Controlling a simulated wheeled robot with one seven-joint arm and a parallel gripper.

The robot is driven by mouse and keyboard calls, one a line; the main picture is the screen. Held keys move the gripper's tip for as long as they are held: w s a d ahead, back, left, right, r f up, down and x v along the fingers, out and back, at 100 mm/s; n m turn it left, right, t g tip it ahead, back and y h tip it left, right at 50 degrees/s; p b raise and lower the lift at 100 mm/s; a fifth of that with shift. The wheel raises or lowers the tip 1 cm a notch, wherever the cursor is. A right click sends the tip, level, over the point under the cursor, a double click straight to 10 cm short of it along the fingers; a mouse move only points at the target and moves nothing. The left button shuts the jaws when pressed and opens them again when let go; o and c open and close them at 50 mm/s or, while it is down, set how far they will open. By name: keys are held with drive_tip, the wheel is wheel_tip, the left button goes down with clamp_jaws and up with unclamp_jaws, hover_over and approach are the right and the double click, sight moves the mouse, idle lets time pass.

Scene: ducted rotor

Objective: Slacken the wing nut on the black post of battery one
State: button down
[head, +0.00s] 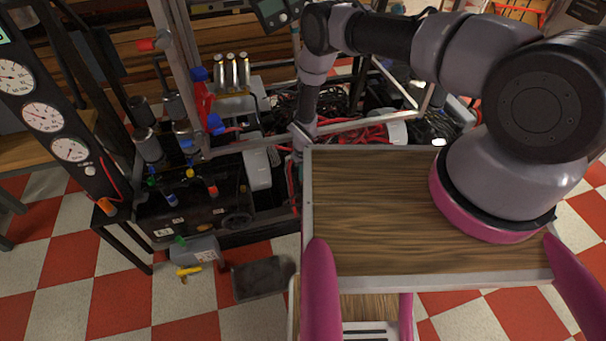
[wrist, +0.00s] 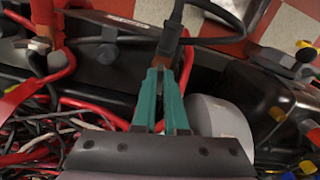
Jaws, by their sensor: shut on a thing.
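In the wrist view, my gripper (wrist: 163,70) has teal fingers closed together at a brownish terminal (wrist: 170,42) where a black cable (wrist: 205,8) ends. The fingers are shut on what appears to be the wing nut there; the nut itself is mostly hidden between and behind the tips. A dark battery case (wrist: 100,50) with a pale label lies behind, and the fingers reach over its edge. A red-covered terminal (wrist: 48,45) with red cables stands to the left on the same case. In the head view the gripper is hidden behind the frame and bench.
Red, black and white cables (wrist: 50,130) crowd the lower left of the wrist view. A pale grey rounded part (wrist: 222,125) sits close right of the fingers.

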drive_tip(key=shift+n, duration=0.4)
drive_tip(key=c, duration=1)
unclamp_jaws()
drive_tip(key=shift+o, duration=0.2)
drive_tip(key=shift+r, duration=0.1)
wheel_tip(320, 180, up, 11)
drive_tip(key=shift+f, duration=0.2)
